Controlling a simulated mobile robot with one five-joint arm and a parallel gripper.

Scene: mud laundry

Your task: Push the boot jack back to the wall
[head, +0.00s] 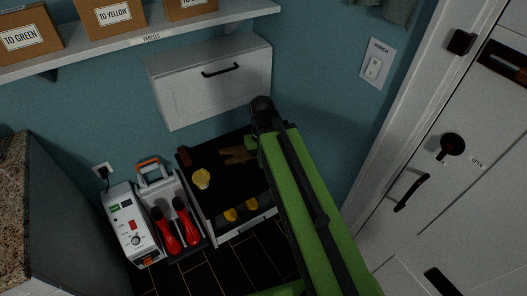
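A tan-brown forked piece (238,155), which looks like the boot jack, lies in the black-floored tray (215,205) below the white wall cabinet. Its right end is close to my arm and partly hidden by it. My gripper (262,108) shows as a dark shape at the far end of my green arm, in front of the cabinet's lower right corner. Its fingers cannot be made out, so I cannot tell whether it is open or touches anything.
The white cabinet (207,82) juts from the blue wall above the tray. A boot dryer with red boots (165,232) stands left; a white door (440,190) is right.

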